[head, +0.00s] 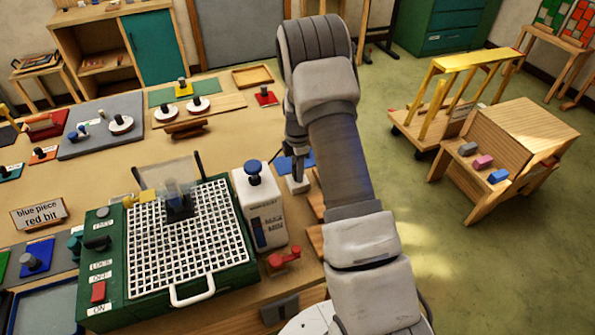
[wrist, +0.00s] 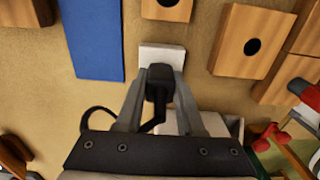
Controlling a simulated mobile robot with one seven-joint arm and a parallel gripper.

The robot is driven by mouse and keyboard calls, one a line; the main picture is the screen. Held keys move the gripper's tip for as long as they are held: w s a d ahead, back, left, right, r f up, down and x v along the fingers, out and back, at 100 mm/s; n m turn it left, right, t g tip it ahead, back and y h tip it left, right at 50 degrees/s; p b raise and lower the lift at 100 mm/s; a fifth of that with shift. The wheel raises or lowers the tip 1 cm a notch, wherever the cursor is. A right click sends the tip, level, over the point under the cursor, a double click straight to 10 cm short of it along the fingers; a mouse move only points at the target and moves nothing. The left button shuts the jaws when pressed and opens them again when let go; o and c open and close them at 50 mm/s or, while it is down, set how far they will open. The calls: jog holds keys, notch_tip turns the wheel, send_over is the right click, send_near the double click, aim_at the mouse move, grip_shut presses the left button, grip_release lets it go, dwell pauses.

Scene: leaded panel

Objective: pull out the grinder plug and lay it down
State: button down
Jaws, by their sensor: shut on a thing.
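My gripper (wrist: 160,88) is shut on the black grinder plug (wrist: 160,76), with one finger on each side of it. A white socket block (wrist: 163,54) lies directly beyond the plug in the wrist view. I cannot tell whether the plug's pins are in the block. A black cord (wrist: 97,110) curves out at the left, partly hidden by the gripper. In the head view my gripper (head: 297,165) points down at the white block (head: 298,186), right of the white bottle. The green grinder (head: 115,262) with its white grid top stands at the left; its red switch (head: 98,292) sits between OFF and ON labels.
The white bottle (head: 262,215) with a blue cap stands close beside my gripper. A blue mat (wrist: 92,38) and wooden blocks with dark holes (wrist: 252,40) lie around the white block. A red-handled tool (head: 284,258) lies near the bottle. Some bare tabletop (head: 235,145) shows behind the grinder.

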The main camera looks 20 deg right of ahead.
jog(key=shift+r, duration=0.55)
dwell(0.6)
jog(key=shift+r, duration=0.6)
jog(key=shift+a+r, duration=0.15)
jog(key=shift+r, duration=0.05)
jog(key=s+a+r+m+b, duration=0.1)
jog(key=s+a+r+m, duration=0.1)
jog(key=a+r+m, duration=0.3)
jog(key=s+a+r+m+b, duration=0.1)
jog(key=s+a+r+m, duration=0.2)
jog(key=r+m, duration=0.6)
notch_tip(320, 180, up, 4)
jog(key=a, duration=0.2)
jog(key=shift+a+r+m, duration=0.2)
jog(key=shift+a+m, duration=0.1)
jog(key=shift+a, duration=0.1)
